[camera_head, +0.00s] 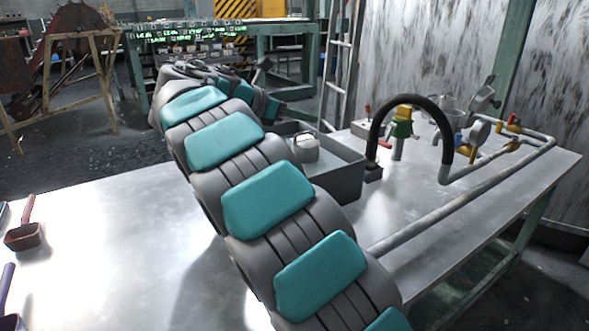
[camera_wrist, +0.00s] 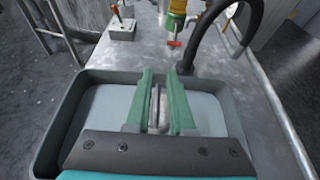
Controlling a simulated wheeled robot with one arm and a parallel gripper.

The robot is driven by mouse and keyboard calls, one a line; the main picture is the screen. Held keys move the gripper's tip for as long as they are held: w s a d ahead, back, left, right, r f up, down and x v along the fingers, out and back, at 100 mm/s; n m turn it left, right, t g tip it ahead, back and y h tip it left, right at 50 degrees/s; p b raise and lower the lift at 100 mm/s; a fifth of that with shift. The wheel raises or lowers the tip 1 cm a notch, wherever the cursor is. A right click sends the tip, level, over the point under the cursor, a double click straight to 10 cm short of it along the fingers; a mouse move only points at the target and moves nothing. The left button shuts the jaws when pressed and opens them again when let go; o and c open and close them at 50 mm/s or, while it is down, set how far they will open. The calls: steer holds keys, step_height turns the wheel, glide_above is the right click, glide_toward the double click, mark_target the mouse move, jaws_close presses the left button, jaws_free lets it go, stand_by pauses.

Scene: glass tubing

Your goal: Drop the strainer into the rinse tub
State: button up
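A grey rectangular tub (camera_head: 345,182), which I take as the rinse tub, stands on the metal table just right of my arm. In the wrist view the tub (camera_wrist: 52,140) spreads below my gripper (camera_wrist: 163,75), with a pale surface inside. My gripper's two green fingers stand apart over it. A thin silvery piece (camera_wrist: 155,108) shows between them; I cannot tell whether it is the strainer's handle or whether the fingers press on it. A pale rounded object (camera_head: 305,148) shows at the tub in the head view. My arm hides my gripper there. I cannot clearly identify the strainer.
A black curved hose (camera_head: 410,98) and a green and yellow valve (camera_head: 402,122) stand beyond the tub. A small box with a red lever (camera_wrist: 122,27) is behind it. Pipes (camera_head: 460,205) run along the table's right side. A brown scoop (camera_head: 23,236) lies far left; the left table is mostly clear.

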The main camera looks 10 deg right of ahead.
steer(key=o, duration=0.4)
steer(key=p+v, duration=0.1)
steer(key=v, duration=0.6)
steer(key=shift+s+a+r, duration=0.1)
steer(key=shift+a, duration=0.25)
